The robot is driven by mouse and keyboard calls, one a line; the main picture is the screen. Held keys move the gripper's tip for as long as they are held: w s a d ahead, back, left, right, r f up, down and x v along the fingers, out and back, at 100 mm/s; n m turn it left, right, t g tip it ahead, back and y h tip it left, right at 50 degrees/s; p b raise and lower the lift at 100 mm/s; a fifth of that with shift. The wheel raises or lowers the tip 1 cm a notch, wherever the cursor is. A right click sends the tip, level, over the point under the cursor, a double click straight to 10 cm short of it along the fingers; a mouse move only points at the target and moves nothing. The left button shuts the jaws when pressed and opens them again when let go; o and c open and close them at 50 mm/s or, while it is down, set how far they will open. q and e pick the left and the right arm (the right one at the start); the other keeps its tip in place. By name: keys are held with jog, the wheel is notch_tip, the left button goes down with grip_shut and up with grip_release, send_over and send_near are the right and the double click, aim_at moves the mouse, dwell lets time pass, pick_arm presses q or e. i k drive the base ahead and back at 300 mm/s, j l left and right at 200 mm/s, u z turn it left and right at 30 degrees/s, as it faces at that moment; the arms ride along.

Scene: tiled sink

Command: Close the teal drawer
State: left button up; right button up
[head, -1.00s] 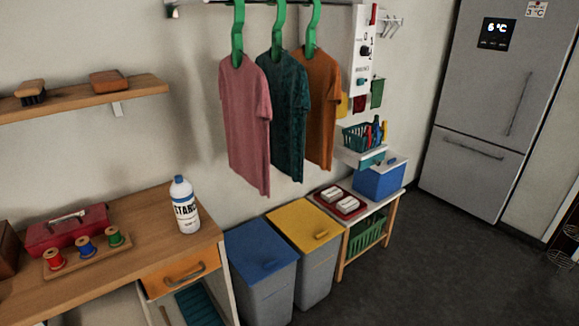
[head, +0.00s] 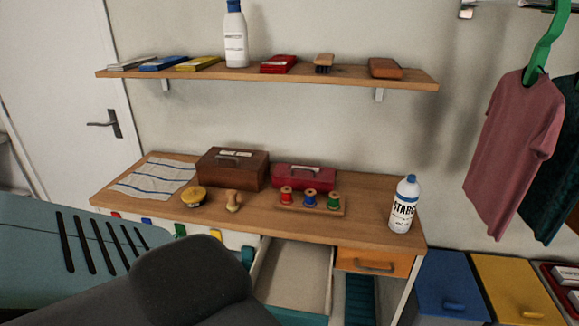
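The teal drawer (head: 300,317) is pulled out from under the wooden worktop, left of an orange drawer (head: 374,263). Its pale inside (head: 292,277) shows from above and looks empty. Only the top of its teal front shows at the bottom edge of the picture. A dark grey rounded shape, probably part of my arm, covers the area left of it. Neither of my grippers is in view.
The worktop (head: 262,222) holds a brown box (head: 232,170), a red box (head: 303,178), thread spools and a starch bottle (head: 403,205). Blue (head: 447,285) and yellow (head: 517,287) bins stand at right. A pale teal slotted surface fills the lower left.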

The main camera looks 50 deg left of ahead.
aim_at(291, 277)
jog(key=u, duration=1.6)
